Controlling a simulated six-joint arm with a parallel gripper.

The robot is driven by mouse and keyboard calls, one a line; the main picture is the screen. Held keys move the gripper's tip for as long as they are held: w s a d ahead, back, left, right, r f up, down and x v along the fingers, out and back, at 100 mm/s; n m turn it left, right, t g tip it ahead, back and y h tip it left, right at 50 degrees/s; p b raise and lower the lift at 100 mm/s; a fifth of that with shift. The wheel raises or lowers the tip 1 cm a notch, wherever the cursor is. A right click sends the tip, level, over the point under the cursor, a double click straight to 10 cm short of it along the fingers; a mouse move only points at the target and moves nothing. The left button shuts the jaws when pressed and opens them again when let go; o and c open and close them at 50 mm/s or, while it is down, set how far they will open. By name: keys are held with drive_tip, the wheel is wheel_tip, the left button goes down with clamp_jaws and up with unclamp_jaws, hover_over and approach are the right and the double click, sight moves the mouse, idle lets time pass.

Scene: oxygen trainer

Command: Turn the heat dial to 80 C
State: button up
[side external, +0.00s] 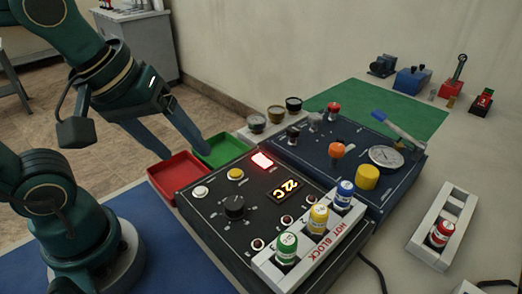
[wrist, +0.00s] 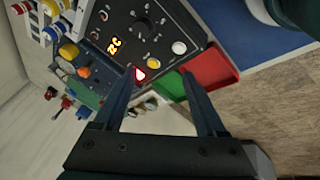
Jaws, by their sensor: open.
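The heat dial (side external: 235,206) is a black knob on the dark control panel (side external: 205,232). Several marks ring it, too small to read. The dial also shows in the wrist view (wrist: 144,26), near the top. The orange display (side external: 290,189) reads about 22 C, and a red light (side external: 262,160) is lit above it. My gripper (side external: 186,146) is open and empty, above and behind the red and green trays, up and to the left of the dial. In the wrist view its two fingers (wrist: 158,82) spread toward the panel, apart from the dial.
A hot block (side external: 318,246) holding green, yellow and blue capped vials stands at the panel's right. A red tray (side external: 178,178) and green tray (side external: 220,149) lie behind the panel. A blue panel (side external: 325,160) has a gauge and knobs. A white rack (side external: 438,226) stands right.

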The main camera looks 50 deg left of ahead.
sight(234, 202)
drive_tip(key=w+d+f+n+g, duration=0.1)
drive_tip(key=w+n, duration=0.1)
drive_tip(key=n, duration=0.1)
drive_tip(key=w+d+f+n+g, duration=0.2)
drive_tip(key=n, duration=0.1)
drive_tip(key=w+d+f+n+g, duration=0.1)
drive_tip(key=d+f+n+g, duration=0.1)
drive_tip(key=n, duration=0.1)
drive_tip(key=shift+w+d+n, duration=0.1)
drive_tip(key=shift+w+n, duration=0.2)
drive_tip(key=shift+w, duration=0.1)
drive_tip(key=shift+s+d+f+g, duration=0.2)
drive_tip(key=shift+f+g, duration=0.1)
drive_tip(key=shift+f, duration=0.35)
drive_tip(key=shift+s+f, duration=0.1)
drive_tip(key=shift+f, duration=2.15)
clamp_jaws()
